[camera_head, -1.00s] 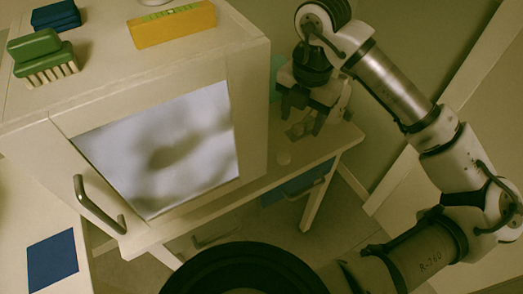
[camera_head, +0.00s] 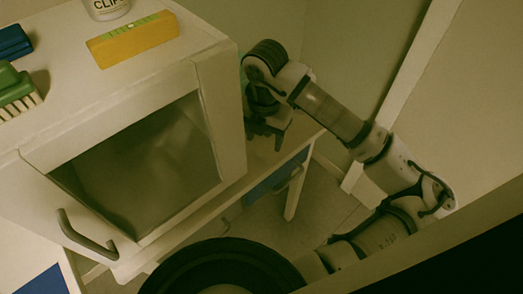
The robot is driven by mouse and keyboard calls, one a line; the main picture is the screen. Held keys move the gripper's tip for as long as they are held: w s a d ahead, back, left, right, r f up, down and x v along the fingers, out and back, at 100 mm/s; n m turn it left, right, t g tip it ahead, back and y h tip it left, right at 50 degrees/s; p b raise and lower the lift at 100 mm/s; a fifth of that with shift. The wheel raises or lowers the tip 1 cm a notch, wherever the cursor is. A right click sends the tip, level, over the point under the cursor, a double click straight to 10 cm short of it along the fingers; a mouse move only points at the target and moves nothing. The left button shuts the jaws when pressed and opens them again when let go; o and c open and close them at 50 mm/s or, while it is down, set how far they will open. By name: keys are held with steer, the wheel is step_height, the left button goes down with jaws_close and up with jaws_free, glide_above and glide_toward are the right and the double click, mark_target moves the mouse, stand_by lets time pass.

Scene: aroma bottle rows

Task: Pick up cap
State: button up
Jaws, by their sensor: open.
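No cap can be made out in the current head view. My gripper (camera_head: 264,136) is at the end of my arm, low over the narrow table (camera_head: 304,133) beside the cabinet's right side. It is open, and its near finger partly blurs into the dark shade there. I see nothing clearly between its fingers. The tabletop just left of it is hidden by the cabinet.
A cream cabinet (camera_head: 222,105) with a glazed door and handle (camera_head: 85,238) fills the left. On top are a yellow level (camera_head: 132,38), a clips jar (camera_head: 106,8), a green brush (camera_head: 14,92) and a blue object (camera_head: 13,42). A blue drawer (camera_head: 270,180) is under the table.

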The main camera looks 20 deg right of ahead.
steer(key=shift+w+a+f+p, duration=0.15)
steer(key=shift+f+p, duration=0.25)
steer(key=shift+f, duration=0.9)
steer(key=shift+w+a+f+p, duration=0.1)
steer(key=shift+f+p, duration=0.3)
steer(key=shift+f, duration=0.85)
steer(key=shift+c, duration=0.3)
steer(key=c, duration=1)
